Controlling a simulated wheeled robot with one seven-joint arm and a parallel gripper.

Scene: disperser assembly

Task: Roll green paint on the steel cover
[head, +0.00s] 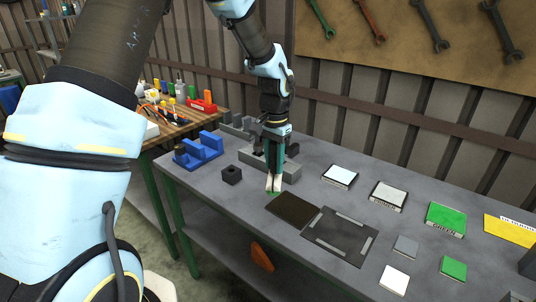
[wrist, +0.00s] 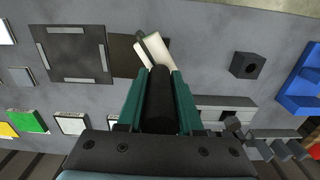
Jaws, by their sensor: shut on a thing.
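My gripper (head: 276,152) is shut on the black handle (wrist: 160,98) of a paint roller. The gripper also shows in the wrist view (wrist: 159,72). The roller's white head (head: 274,182) points down near the left corner of a dark brown plate (head: 293,209), with a small green patch at its lower end. I cannot tell whether it touches the table. A small grey tile (head: 405,247), perhaps the steel cover, lies flat to the right; it also shows in the wrist view (wrist: 22,76). A green-topped block (head: 445,219) labelled GREEN stands farther back right.
A dark square with grey strips (head: 338,236) lies beside the brown plate. White-topped blocks (head: 388,195), white (head: 394,279) and green (head: 453,267) tiles and a yellow box (head: 510,229) are right. A black cube (head: 231,175), blue holder (head: 199,150) and grey fixture (head: 290,172) are left.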

